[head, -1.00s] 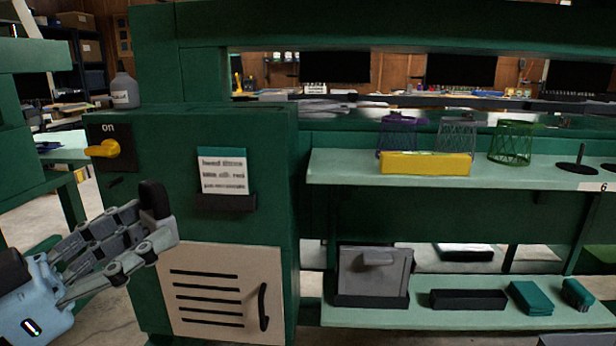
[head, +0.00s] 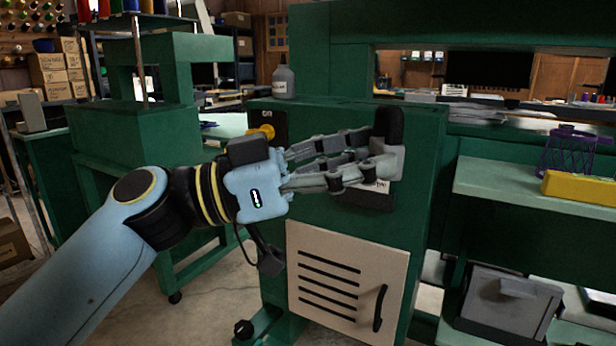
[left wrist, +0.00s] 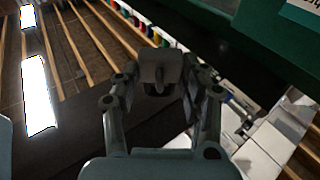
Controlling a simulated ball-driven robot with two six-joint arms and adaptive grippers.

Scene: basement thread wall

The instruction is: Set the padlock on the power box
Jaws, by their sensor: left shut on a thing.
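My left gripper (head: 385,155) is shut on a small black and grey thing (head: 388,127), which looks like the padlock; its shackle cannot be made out. The held piece also shows between the fingertips in the left wrist view (left wrist: 158,70). The gripper hangs in front of the green cabinet (head: 330,115) and hides most of its white card. A black switch plate (head: 281,121) with a yellow handle (head: 265,130), likely the power box, is on the cabinet's upper left, partly behind my gripper and wrist. My right gripper is not in view.
A grey bottle (head: 284,82) stands on the cabinet top. A beige louvred door (head: 345,275) is below my gripper. Shelves at the right hold a yellow block (head: 580,188), a purple wire basket (head: 568,152) and a grey box (head: 508,300). Open floor lies at the lower left.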

